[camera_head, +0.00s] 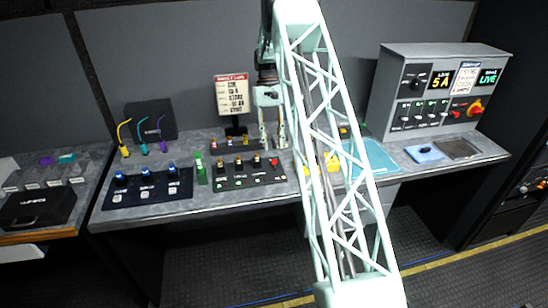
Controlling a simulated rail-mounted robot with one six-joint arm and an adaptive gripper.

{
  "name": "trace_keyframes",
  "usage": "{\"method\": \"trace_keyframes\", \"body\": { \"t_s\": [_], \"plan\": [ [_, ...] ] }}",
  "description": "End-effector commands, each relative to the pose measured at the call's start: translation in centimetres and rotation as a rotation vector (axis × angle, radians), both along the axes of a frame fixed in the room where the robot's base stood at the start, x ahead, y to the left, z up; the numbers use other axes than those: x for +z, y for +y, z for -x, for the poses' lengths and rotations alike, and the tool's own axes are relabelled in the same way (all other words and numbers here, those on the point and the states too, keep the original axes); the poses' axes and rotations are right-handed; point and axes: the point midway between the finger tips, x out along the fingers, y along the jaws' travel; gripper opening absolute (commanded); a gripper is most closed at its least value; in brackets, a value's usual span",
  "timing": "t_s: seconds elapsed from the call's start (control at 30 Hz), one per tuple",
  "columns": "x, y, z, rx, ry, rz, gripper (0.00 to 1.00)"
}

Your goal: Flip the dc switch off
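A grey sloped power panel (391,92) stands at the right end of the desk. It carries a row of small toggle switches (418,109), a dark knob (415,81), a red control (457,115) and a red-and-yellow rotary switch (475,107). The switch labels are too small to read, so I cannot tell which is the dc switch or its position. Its displays read "5 A" and a green "LIVE". My gripper (271,142) points down over the middle of the desk, left of the panel and apart from it. Its two fingers are apart with nothing visible between them.
Dark control boxes with blue knobs (146,187) and with several buttons (250,181) lie on the desk (215,207). A sign on a stand (232,95) is behind. A teal mat (377,157), partly behind my arm, and a blue item (424,152) lie before the panel.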

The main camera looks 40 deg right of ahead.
Motion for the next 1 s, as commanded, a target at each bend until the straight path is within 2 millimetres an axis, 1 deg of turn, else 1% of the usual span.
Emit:
{"method": "trace_keyframes", "body": {
  "t_s": [0.1, 0.3, 0.5, 0.7, 0.97, 1.0],
  "plan": [
    [-1.6, 0.3, 0.6, 0.0, 0.002, -0.001, 0.27],
    [-3.7, 0.8, 1.4, 0.0, 0.002, -0.001, 0.27],
    [-5.2, 1.0, 1.9, 0.0, 0.001, 0.0, 0.27],
    [-5.7, 1.1, 2.1, 0.0, 0.001, 0.0, 0.27],
    [-5.7, 1.1, 2.1, 0.0, 0.0, 0.0, 0.27],
    [-5.7, 1.1, 2.1, 0.0, 0.0, 0.0, 0.24]
  ]
}}
